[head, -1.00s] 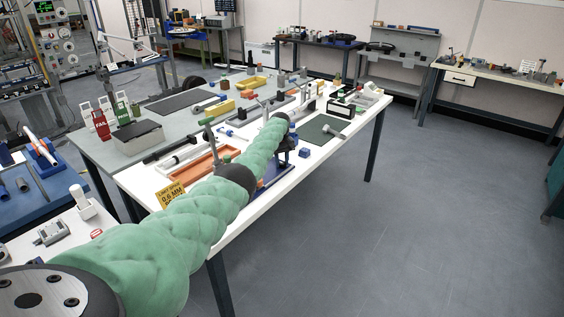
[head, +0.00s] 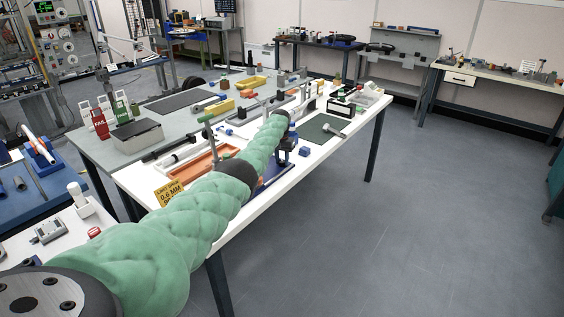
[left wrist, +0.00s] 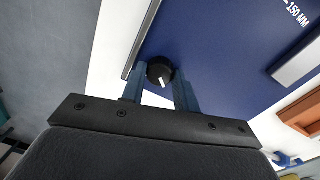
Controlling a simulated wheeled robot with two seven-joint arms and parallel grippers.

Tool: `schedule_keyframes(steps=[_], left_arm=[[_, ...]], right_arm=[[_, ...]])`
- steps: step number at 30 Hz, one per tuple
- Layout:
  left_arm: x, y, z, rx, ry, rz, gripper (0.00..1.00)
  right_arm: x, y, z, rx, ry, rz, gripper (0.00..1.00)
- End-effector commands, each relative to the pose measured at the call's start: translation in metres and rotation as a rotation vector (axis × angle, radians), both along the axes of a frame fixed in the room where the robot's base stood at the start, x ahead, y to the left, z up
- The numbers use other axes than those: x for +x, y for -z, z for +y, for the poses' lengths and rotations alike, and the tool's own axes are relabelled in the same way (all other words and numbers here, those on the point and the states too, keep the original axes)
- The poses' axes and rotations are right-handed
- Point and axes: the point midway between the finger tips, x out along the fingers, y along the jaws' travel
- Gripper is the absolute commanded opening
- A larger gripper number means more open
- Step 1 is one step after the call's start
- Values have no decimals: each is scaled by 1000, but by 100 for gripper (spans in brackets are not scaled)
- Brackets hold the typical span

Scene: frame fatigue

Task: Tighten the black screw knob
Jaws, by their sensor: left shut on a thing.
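The black screw knob (left wrist: 159,71) shows in the left wrist view with a white mark on its face, against a dark blue plate (left wrist: 215,45). My left gripper (left wrist: 160,84) has one finger on each side of the knob and is shut on it. In the head view my green-sleeved left arm reaches over the white table, and its gripper end (head: 283,125) is at the blue fixture (head: 284,150). My right gripper is not in view.
Open floor lies to the right.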

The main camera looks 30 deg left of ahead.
Motion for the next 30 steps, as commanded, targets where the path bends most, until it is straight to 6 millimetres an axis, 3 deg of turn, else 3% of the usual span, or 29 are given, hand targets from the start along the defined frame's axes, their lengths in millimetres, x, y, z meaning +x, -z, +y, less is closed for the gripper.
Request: schedule_keyframes(steps=[30], left_arm=[[2, -1, -1, 1, 962, -2, 7]], right_arm=[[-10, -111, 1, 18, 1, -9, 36]])
